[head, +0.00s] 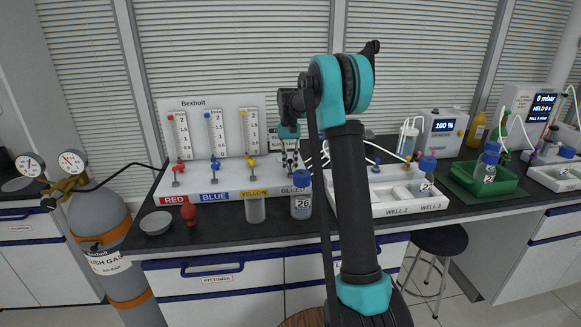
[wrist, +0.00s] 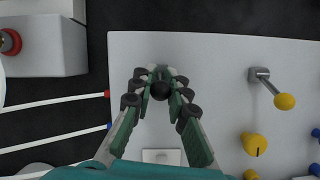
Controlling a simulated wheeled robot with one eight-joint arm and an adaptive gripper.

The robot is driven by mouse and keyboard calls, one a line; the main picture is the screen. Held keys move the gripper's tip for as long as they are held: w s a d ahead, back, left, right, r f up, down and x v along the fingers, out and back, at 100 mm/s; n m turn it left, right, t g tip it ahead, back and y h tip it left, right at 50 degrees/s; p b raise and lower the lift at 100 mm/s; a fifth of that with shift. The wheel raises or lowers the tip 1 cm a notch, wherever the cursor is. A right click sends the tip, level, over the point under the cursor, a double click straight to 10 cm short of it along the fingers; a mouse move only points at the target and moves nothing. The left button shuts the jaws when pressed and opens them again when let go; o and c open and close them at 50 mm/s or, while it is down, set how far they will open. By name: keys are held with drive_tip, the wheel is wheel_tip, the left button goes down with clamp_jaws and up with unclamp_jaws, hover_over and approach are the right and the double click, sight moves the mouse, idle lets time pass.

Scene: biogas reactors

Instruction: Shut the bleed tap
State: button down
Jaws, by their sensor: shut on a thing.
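The bleed tap shows in the wrist view as a black ball knob (wrist: 160,91) on the white panel. My gripper (wrist: 160,88) is shut around this knob, with one green finger on each side. The tap's body is mostly hidden behind the fingers. In the head view my gripper (head: 290,160) points down over the right end of the white board (head: 222,183), above the partly hidden BLEED label (head: 295,190). The fingers cover the tap there.
A yellow-knobbed lever (wrist: 285,101) stands right of my gripper in the wrist view. In the head view, a bottle marked 26 (head: 302,200) stands in front of the BLEED label. A clear beaker (head: 255,210) and red bulb (head: 188,212) stand further left. A white well tray (head: 405,205) is right.

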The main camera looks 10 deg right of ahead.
idle(0.5)
drive_tip(key=c, duration=1.5)
unclamp_jaws()
drive_tip(key=shift+o, duration=0.2)
drive_tip(key=v, duration=1.2)
drive_tip(key=shift+w, duration=0.2)
drive_tip(key=shift+f, duration=0.1)
